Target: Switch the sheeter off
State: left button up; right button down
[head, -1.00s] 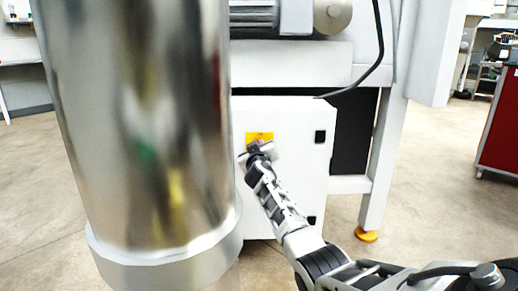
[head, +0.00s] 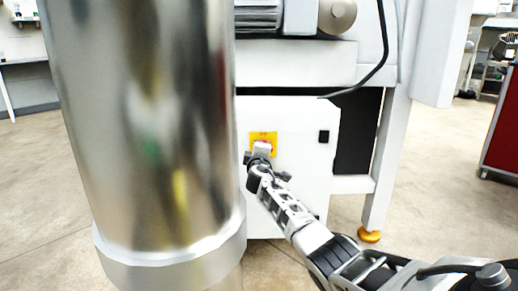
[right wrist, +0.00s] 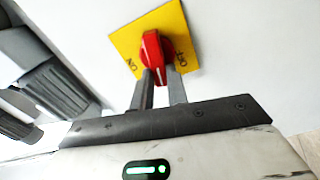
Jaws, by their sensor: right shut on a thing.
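The sheeter's white cabinet (head: 300,195) faces me, with a yellow switch plate (head: 263,135) on its front. In the right wrist view, the yellow plate (right wrist: 122,42) carries a red rotary knob (right wrist: 152,48). ON is printed to the left of the knob and OFF to the right. The knob's long grip stands nearly upright in that view, between the two labels. My right gripper (right wrist: 162,78) has its fingers on either side of the knob's near end and is shut on it. In the head view, my right gripper (head: 262,152) mostly covers the knob. My left gripper is not in view.
A large shiny metal cylinder (head: 145,130) fills the left of the head view and hides the cabinet's left side. A black cable (head: 375,70) hangs above the cabinet. A white leg (head: 385,165) stands to the right. A red cabinet (head: 503,130) is at far right, with open floor between.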

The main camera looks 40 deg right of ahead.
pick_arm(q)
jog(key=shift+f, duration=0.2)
pick_arm(e)
jog(key=shift+f+n, duration=0.15)
jog(key=shift+n, duration=0.95)
jog(key=c, duration=1.4)
grip_release()
